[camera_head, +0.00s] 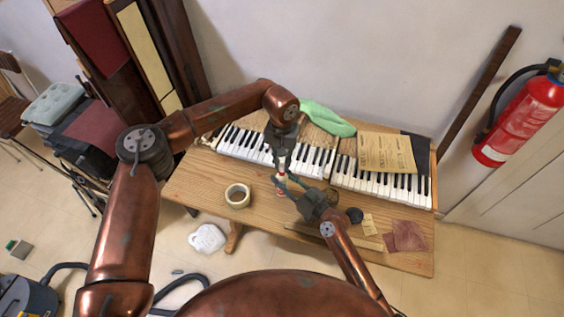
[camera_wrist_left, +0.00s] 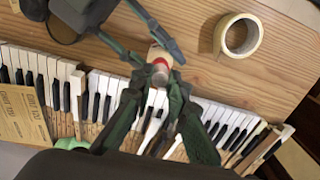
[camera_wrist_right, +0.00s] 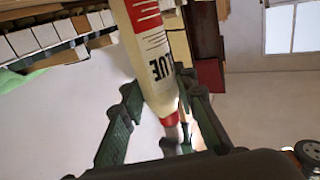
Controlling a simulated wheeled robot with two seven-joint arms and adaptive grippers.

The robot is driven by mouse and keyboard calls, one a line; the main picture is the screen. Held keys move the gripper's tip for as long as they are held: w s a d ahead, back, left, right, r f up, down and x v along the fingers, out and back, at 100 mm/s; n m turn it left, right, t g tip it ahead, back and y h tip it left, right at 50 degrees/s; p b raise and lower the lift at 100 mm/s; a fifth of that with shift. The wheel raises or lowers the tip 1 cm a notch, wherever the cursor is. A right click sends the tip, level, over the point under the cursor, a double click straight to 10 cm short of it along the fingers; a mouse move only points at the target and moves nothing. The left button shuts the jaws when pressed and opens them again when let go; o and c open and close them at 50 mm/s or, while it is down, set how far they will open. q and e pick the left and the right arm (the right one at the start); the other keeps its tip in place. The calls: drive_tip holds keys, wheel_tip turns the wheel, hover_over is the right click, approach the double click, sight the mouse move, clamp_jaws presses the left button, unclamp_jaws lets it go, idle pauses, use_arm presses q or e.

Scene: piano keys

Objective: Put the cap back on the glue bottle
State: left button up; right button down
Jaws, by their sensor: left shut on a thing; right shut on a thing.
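A white glue bottle (camera_head: 281,189) with red markings stands upright over the bench (camera_head: 200,180), in front of the keyboard. It fills the upper middle of the right wrist view (camera_wrist_right: 150,50), with a red collar and pale tip at its narrow end. My right gripper (camera_head: 284,183) is shut around the bottle from the side. My left gripper (camera_head: 283,158) points down from above, its fingertips meeting at the small red-and-white top (camera_wrist_left: 159,68) of the bottle. The cap is mostly hidden there by the fingers; I cannot tell whether it touches the nozzle.
A tape roll (camera_head: 238,195) lies left of the bottle. A dark round item (camera_head: 354,215) and reddish sandpaper (camera_head: 405,237) lie to the right.

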use_arm(q)
drive_tip(key=m, duration=0.5)
drive_tip(key=o, duration=0.7)
drive_tip(key=shift+c, duration=0.2)
drive_tip(key=shift+r, duration=2.3)
drive_tip(key=shift+c, duration=0.4)
